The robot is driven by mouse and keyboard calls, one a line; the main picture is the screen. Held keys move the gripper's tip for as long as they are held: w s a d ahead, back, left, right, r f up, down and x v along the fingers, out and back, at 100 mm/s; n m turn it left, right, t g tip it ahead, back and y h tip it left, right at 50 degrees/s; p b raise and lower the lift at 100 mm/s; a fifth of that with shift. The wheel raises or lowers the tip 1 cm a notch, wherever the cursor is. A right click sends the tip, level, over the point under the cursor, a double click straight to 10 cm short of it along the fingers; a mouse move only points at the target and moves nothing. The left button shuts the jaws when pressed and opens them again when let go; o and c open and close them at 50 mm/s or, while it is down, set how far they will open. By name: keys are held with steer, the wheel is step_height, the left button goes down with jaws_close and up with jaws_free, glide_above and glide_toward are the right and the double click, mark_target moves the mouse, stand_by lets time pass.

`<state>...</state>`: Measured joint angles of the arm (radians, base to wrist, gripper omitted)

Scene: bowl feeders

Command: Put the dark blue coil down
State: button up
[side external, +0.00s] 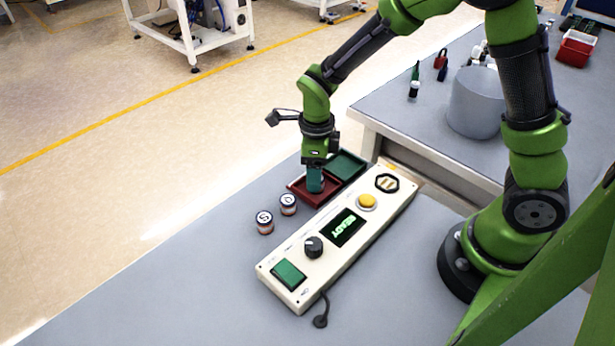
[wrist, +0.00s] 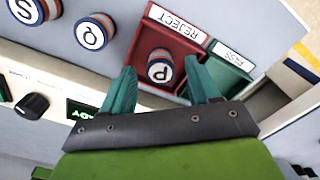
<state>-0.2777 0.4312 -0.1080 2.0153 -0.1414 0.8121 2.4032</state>
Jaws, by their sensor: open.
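A small round coil (wrist: 160,68), with a white lettered top and dark and orange bands at its side, stands upright in the red tray (wrist: 185,40) marked REJECT. I take it to be the dark blue coil, though its colour is hard to tell. My gripper (wrist: 160,77), with teal fingers, is open, one finger on each side of the coil. In the side external view my gripper (side external: 315,188) reaches down into the red tray (side external: 298,187) and hides the coil. I cannot tell whether the fingers touch it.
Two more coils, (side external: 288,204) and (side external: 265,222), stand on the table left of the tray. A green PASS tray (side external: 348,164) adjoins the red one. A white control panel (side external: 283,250) with a knob, yellow button and READY display lies in front.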

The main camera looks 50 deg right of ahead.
step_height(320, 180, up, 10)
steer(key=s+d+r+n+t+y, duration=0.2)
steer(key=s+r+n+t, duration=0.5)
steer(key=n, duration=1.7)
steer(key=s+d+r, duration=0.1)
steer(key=s+r, duration=0.3)
steer(key=s, duration=0.2)
steer(key=shift+d+n, duration=0.3)
